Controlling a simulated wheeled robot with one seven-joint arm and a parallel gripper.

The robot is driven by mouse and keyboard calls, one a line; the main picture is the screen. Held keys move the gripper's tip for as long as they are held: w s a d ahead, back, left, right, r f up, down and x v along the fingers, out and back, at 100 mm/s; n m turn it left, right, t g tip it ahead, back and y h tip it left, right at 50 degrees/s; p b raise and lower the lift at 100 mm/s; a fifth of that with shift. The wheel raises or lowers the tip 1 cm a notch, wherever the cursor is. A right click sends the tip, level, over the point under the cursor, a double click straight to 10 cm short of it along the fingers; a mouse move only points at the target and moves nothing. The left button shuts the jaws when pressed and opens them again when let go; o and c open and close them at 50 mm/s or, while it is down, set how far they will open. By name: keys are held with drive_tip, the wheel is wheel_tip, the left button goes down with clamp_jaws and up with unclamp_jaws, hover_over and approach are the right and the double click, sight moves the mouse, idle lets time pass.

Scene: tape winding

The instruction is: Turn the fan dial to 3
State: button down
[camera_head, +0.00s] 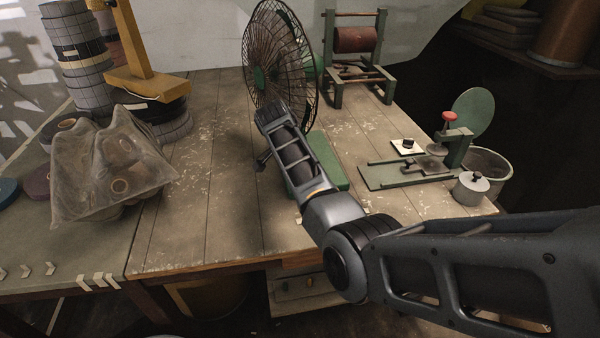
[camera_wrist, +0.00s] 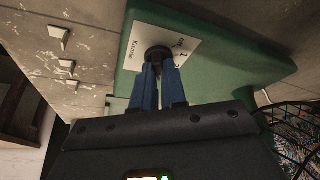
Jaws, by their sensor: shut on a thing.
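The fan (camera_head: 280,60) stands on the workbench, with a round dark wire cage and a green base (camera_head: 325,165). In the wrist view the green base (camera_wrist: 225,70) carries a pale label plate with dark lettering, and a dark round dial (camera_wrist: 158,53) sits on it. My gripper (camera_wrist: 158,70) has its blue fingers shut on the dial. Its fingertips cover part of the dial and the plate, and I cannot read which number the dial points to. In the head view my arm hides the dial and part of the base.
A winding frame with a red drum (camera_head: 357,40) stands behind right. A green press-like tool (camera_head: 410,172) and a bucket (camera_head: 490,170) are at the right. A plastic bag (camera_head: 105,170) and stacked reels (camera_head: 80,50) are at the left. Bench boards left of the fan are clear.

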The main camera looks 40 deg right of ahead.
idle(0.4)
drive_tip(key=c, duration=1.2)
unclamp_jaws()
drive_tip(key=shift+b+v, duration=0.45)
drive_tip(key=shift+v, duration=3.45)
drive_tip(key=shift+w, duration=0.1)
